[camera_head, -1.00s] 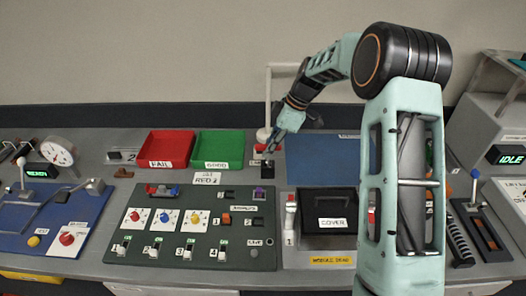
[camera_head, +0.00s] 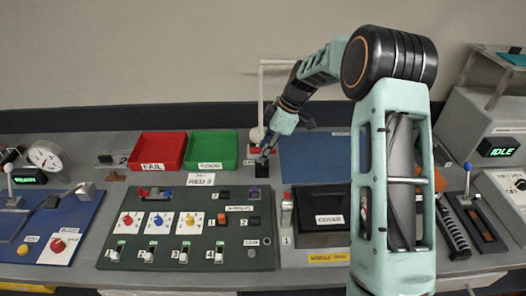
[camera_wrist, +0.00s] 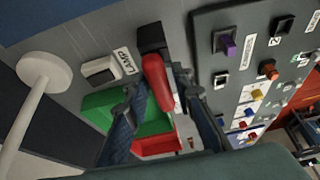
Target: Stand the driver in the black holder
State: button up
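The driver, with a red handle (camera_wrist: 158,82), shows in the wrist view with its handle end toward the camera. Its far end meets the black holder (camera_wrist: 150,38), so it appears to stand in it; the shaft is hidden. My gripper (camera_wrist: 165,88) has its fingers apart on either side of the handle. A gap shows on the right side; the left finger is close to the handle, and I cannot tell if it touches. In the head view my gripper (camera_head: 264,155) is just above the black holder (camera_head: 261,170) at the back middle of the bench.
A red tray (camera_head: 157,150) and a green tray (camera_head: 211,150) stand left of the holder. A white lamp post (camera_head: 261,95) rises behind it. A green switch panel (camera_head: 180,255) lies in front. A blue mat (camera_head: 315,160) to the right is clear.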

jog(key=shift+o, duration=0.6)
jog(key=shift+r+p, duration=0.6)
jog(key=shift+p, duration=0.05)
jog(key=b+v, duration=0.1)
jog(key=v, duration=1)
jog(key=shift+d+r, duration=0.2)
jog(key=shift+r, duration=0.15)
